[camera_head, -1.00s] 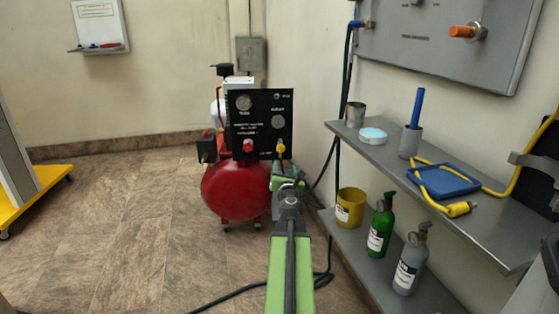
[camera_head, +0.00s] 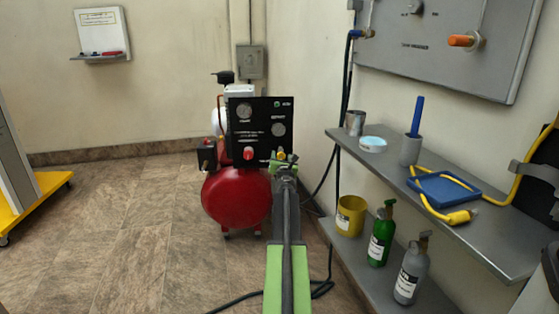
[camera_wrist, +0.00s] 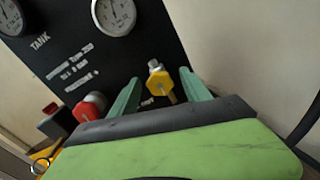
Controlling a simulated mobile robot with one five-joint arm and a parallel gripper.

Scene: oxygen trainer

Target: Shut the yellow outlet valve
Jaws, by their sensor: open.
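The yellow outlet valve (camera_head: 281,154) is on the lower right of the black panel (camera_head: 261,112) of the red compressor. My gripper (camera_head: 284,163) is in front of the panel and partly hides the valve's lower part. In the wrist view its green fingers (camera_wrist: 159,77) are apart, one on each side of the yellow knob. I cannot tell how deep the knob lies between them, and no contact shows.
A red knob (camera_wrist: 89,107) sits left of my fingers on the same panel, below two gauges. The red tank (camera_head: 236,197) stands under the panel.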

